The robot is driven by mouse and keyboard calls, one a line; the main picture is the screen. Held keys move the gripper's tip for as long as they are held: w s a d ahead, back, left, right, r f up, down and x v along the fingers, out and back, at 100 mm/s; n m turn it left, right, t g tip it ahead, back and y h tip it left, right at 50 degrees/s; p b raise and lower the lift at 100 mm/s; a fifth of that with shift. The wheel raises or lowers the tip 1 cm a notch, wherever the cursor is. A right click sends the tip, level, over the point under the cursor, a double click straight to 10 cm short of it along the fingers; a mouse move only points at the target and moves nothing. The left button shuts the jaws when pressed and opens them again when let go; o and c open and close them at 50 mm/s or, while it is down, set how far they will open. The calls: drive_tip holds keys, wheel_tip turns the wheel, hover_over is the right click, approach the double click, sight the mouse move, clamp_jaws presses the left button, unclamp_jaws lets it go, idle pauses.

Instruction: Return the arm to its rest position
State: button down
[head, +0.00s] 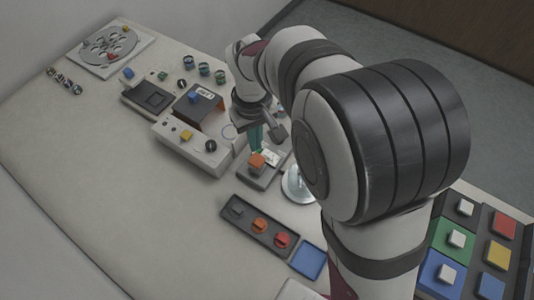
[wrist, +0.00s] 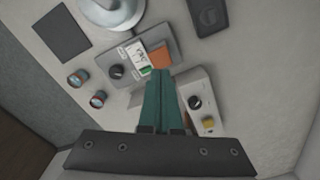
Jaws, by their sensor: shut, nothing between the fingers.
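My gripper (wrist: 160,75) shows in the wrist view as two long teal fingers pressed together, with nothing between them. In the head view my gripper (head: 256,150) points down over the middle of the table, just above and behind a small grey device with an orange block (head: 257,163). The same orange block (wrist: 159,58) lies near the fingertips in the wrist view. I cannot tell whether the fingertips touch the device. My arm reaches from the right side of the head view and hides part of the table.
A white press unit (head: 190,148) stands left of my gripper. A dark tray (head: 238,211) with knobs, a blue square (head: 308,261) and a colored block board (head: 441,270) lie nearer. A round plate (head: 108,44) sits far left. The table's left middle is clear.

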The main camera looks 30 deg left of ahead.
drive_tip(key=shift+r, duration=0.65)
drive_tip(key=d+r+m, duration=0.5)
drive_tip(key=d+m, duration=0.1)
drive_tip(key=d, duration=0.7)
drive_tip(key=s+d+r+m+y, duration=0.1)
drive_tip(key=s+d+m, duration=1)
drive_tip(key=d, duration=0.4)
drive_tip(key=shift+s+d+r+m+y, duration=0.15)
drive_tip(key=shift+s+r+m+y, duration=0.2)
drive_tip(key=shift+s, duration=0.25)
